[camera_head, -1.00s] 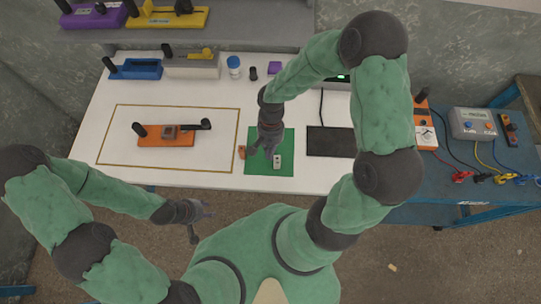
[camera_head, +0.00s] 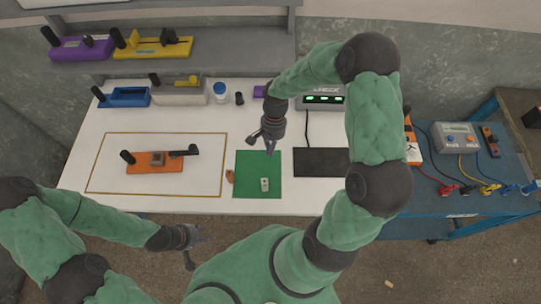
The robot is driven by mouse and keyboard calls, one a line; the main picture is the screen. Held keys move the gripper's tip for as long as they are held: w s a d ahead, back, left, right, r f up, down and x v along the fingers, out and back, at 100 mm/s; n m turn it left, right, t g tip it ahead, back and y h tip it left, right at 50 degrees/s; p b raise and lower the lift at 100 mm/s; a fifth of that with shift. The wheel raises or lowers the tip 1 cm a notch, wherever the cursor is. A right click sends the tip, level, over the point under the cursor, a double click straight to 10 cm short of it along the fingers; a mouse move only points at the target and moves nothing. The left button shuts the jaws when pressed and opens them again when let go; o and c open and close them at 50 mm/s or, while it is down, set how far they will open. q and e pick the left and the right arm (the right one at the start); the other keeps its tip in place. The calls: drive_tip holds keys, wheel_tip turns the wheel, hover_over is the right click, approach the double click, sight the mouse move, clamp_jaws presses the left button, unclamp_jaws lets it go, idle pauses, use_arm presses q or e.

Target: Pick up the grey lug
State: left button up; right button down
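A small grey lug (camera_head: 264,184) lies on the green mat (camera_head: 243,187) near the front edge of the white table. My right gripper (camera_head: 263,144) is above the back part of the mat, apart from the lug and behind it in the picture. Its fingers look spread and hold nothing. My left gripper (camera_head: 197,251) hangs in front of the table over the floor, with its fingers spread and empty.
A small copper-coloured piece (camera_head: 229,175) lies at the mat's left edge. An orange fixture (camera_head: 168,166) stands inside the outlined rectangle at left. A black pad (camera_head: 321,162) lies right of the mat.

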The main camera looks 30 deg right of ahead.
sight(265, 185)
drive_tip(key=b+x, duration=0.1)
drive_tip(key=x, duration=0.7)
drive_tip(key=shift+f, duration=0.1)
drive_tip(key=shift+s+a, duration=1.05)
drive_tip(key=shift+s, duration=0.05)
drive_tip(key=shift+s+a, duration=0.25)
drive_tip(key=shift+a, duration=0.1)
drive_tip(key=s+a+b, duration=0.1)
drive_tip(key=s+a, duration=0.4)
drive_tip(key=shift+s+a, duration=0.3)
drive_tip(key=shift+w, duration=0.1)
